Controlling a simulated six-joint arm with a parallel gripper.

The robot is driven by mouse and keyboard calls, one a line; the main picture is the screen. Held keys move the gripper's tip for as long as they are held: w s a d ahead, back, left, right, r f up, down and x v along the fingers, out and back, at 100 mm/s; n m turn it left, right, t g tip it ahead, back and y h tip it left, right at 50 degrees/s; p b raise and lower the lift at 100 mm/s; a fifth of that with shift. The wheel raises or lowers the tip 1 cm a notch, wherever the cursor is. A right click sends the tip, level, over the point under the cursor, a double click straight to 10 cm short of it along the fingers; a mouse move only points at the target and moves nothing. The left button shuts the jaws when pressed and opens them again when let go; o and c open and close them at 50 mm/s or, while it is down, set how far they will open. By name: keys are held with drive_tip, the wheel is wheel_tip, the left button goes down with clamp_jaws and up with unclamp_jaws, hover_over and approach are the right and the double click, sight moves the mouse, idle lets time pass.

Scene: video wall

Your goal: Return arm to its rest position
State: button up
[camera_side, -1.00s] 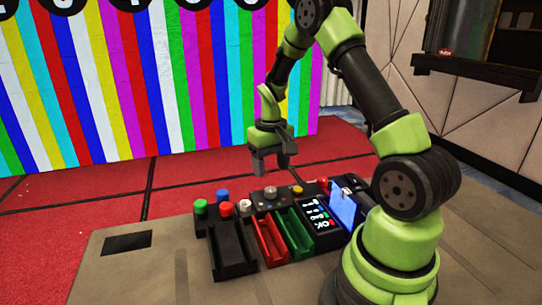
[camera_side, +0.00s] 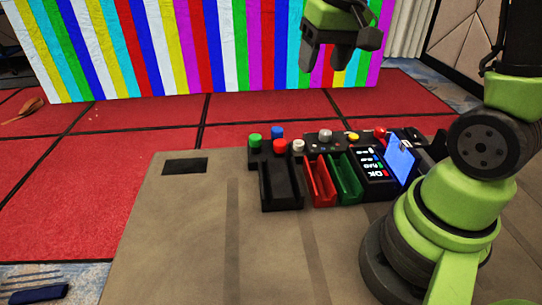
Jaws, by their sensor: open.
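My gripper (camera_side: 323,66) is at the top of the picture, high above the table and in front of the striped wall. Its dark jaws point down, are open and hold nothing. Part of my arm runs out of the top of the picture, so its full pose is hidden. My base stands at the right on the table (camera_side: 200,240).
A control panel carries green (camera_side: 255,140), blue (camera_side: 277,132) and red (camera_side: 280,146) buttons. Black (camera_side: 282,190), red (camera_side: 320,182) and green (camera_side: 346,180) trays sit beside a screen (camera_side: 400,158). The table's left and front are clear. A striped video wall (camera_side: 200,45) stands behind.

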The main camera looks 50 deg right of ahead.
drive_tip(key=s+a+r+n+t+y, duration=0.1)
drive_tip(key=s+a+r+t, duration=0.3)
drive_tip(key=s+a, duration=0.7)
drive_tip(key=shift+s+a+r+n+y, duration=0.15)
drive_tip(key=shift+s+r+n+y, duration=0.15)
drive_tip(key=shift+s+r+y, duration=0.45)
drive_tip(key=shift+w+r, duration=0.2)
drive_tip(key=shift+w, duration=0.05)
idle(0.4)
